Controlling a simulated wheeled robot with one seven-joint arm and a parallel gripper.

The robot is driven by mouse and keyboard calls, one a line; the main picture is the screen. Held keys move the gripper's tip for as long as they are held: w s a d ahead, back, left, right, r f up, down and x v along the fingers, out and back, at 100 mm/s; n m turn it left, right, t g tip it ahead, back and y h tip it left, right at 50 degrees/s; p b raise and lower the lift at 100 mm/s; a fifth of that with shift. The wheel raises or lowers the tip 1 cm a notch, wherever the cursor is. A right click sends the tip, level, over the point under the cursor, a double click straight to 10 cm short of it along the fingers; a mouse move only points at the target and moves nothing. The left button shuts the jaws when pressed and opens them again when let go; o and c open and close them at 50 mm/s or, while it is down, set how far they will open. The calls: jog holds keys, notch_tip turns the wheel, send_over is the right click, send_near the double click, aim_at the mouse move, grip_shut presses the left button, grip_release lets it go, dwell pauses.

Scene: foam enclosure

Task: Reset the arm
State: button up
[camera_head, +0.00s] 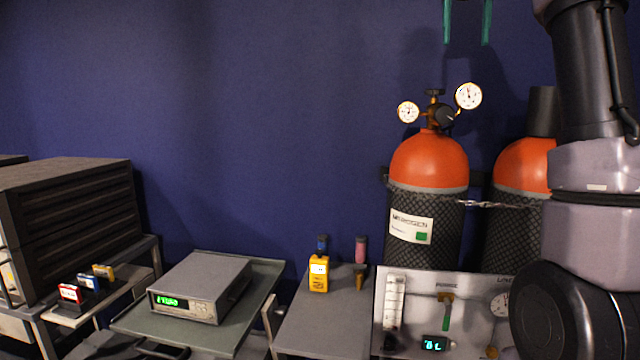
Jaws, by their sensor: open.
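My gripper (467,41) shows at the top edge, right of centre, as two teal fingers pointing down. The fingers are apart with nothing between them, so it is open and empty. It hangs above the gauges of the front gas cylinder, in front of the blue wall. My arm (590,180) fills the right side of the view, and its upper part runs out of the top edge. The wrist is out of view.
Two orange-topped cylinders (428,160) stand behind a purge panel (462,300). A yellow handheld meter (318,274) stands on a grey surface. A grey instrument (200,285) sits on a cart. A dark rack (75,225) stands left. The space before the wall's middle is clear.

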jog(key=s+a+f+m+t+y, duration=0.1)
jog(key=s+a+f+t, duration=0.2)
jog(key=s+f, duration=0.8)
jog(key=s+a+f+m+t+y, duration=0.1)
jog(key=s+a+f+t, duration=0.3)
jog(key=s+f, duration=0.7)
notch_tip(320, 180, down, 2)
jog(key=shift+a+f+m, duration=0.15)
jog(key=shift+a+m, duration=0.35)
jog(key=shift+a, duration=0.3)
jog(key=shift+s, duration=0.1)
